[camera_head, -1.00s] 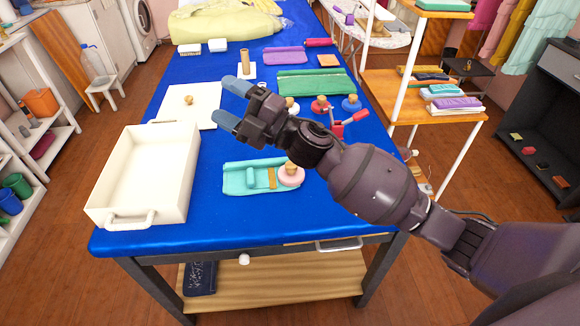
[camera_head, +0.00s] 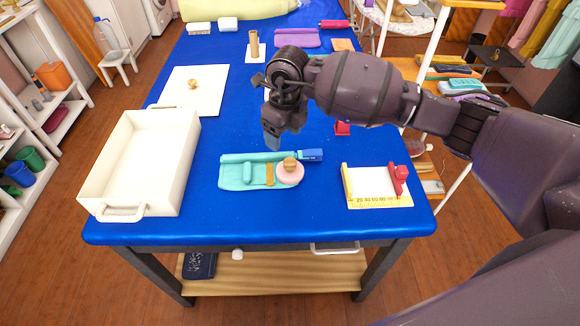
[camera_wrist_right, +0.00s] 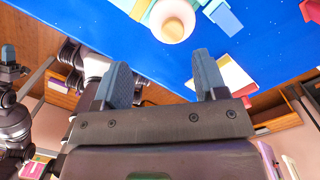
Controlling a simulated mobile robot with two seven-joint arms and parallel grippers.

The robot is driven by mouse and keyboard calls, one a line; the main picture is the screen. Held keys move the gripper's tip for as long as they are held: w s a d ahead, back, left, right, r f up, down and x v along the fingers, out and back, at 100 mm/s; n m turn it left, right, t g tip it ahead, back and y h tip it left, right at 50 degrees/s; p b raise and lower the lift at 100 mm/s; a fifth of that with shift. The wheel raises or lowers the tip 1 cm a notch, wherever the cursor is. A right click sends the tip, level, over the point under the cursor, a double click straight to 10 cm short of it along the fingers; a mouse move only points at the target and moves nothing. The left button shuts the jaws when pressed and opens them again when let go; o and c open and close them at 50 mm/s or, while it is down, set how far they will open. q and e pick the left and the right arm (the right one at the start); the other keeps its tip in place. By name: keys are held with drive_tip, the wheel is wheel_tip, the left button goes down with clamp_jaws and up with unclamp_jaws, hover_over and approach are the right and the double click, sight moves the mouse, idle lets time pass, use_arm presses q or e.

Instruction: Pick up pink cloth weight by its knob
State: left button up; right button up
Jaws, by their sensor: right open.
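The pink cloth weight (camera_head: 291,177) is a round pink disc with a wooden knob (camera_head: 290,163) on top. It stands at the right end of a folded teal cloth (camera_head: 234,172) on the blue table. In the right wrist view the pink weight (camera_wrist_right: 172,13) shows at the top, beyond the fingertips. My right gripper (camera_head: 271,138) points down above and behind the weight, apart from it. In the right wrist view its blue-grey fingers (camera_wrist_right: 161,78) are spread with nothing between them. What looks like my left gripper (camera_wrist_right: 9,60) shows at the left edge of that view; its opening is unclear.
A white tray (camera_head: 192,155) stands on the left of the table. A ruler-edged board (camera_head: 378,203) lies to the right. A white board with a knob (camera_head: 210,80) lies farther back. Table in front of the weight is clear.

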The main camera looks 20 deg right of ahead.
hover_over(290, 161)
drive_tip(key=shift+h, duration=0.4)
drive_tip(key=f, duration=0.5)
drive_tip(key=shift+s+a, duration=0.35)
drive_tip(key=shift+w+d+f+b, duration=0.15)
drive_tip(key=shift+f+b, duration=0.1)
drive_tip(key=shift+f, duration=1.2)
drive_tip(key=shift+w+d+f+b, duration=0.15)
drive_tip(key=shift+f+b, duration=0.1)
drive_tip(key=shift+f, duration=1.2)
drive_tip(key=c, duration=1.2)
drive_tip(key=shift+r, duration=0.2)
clamp_jaws()
